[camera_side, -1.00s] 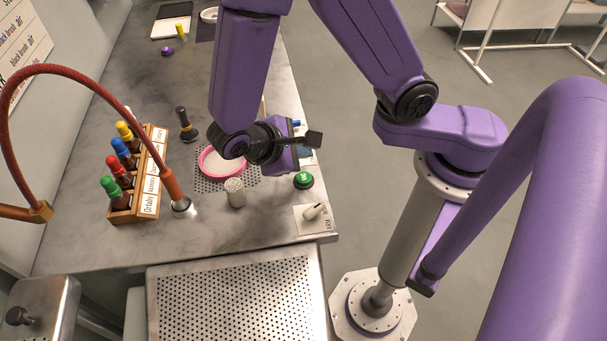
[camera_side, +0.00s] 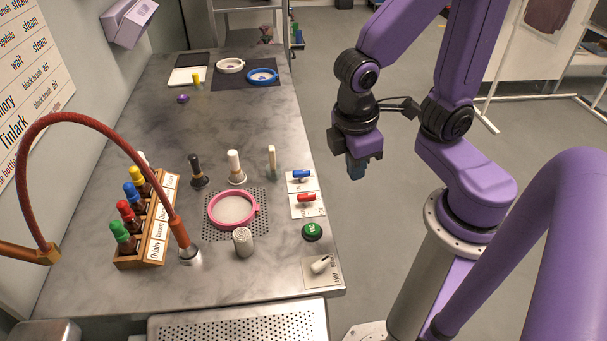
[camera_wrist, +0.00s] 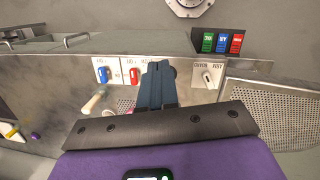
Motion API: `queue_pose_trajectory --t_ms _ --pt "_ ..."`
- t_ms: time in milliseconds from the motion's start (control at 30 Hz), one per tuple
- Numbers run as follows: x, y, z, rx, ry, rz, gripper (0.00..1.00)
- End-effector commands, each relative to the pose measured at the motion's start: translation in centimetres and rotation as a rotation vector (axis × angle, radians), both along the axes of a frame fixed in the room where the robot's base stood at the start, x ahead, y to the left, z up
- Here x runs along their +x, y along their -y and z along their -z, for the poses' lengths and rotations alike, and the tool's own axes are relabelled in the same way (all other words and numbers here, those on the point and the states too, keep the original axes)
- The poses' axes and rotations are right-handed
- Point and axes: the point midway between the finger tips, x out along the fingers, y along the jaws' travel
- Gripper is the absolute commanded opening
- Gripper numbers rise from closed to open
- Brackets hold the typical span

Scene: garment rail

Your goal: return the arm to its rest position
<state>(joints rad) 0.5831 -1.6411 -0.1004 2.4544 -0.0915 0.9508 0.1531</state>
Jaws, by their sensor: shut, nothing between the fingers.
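My purple arm is folded up to the right of the bench in the side view. My gripper (camera_side: 357,172) hangs pointing down over the floor, off the bench's right edge. It is shut and empty. In the wrist view its dark blue fingers (camera_wrist: 156,85) lie together, with nothing between them. The grey bench (camera_side: 110,260) stands to its left, and no part of the gripper touches it.
A pink-rimmed dish (camera_side: 232,208), a wooden bottle rack (camera_side: 146,225) and several brushes stand on the bench. Blue (camera_side: 301,174) and red (camera_side: 306,197) switches line its right edge near my gripper. A white garment rail (camera_side: 502,65) stands behind my arm. Floor beneath my gripper is clear.

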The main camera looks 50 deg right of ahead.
Motion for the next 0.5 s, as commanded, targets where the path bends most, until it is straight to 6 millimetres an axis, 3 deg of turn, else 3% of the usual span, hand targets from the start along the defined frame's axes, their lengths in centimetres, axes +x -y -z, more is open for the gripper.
queue_pose_trajectory --t_ms 233,500 --pt "-3.5 1.5 -2.0 0.159 0.013 -0.1 0.0" --pt "-4.7 1.8 -2.5 0.206 0.017 -0.136 0.0"
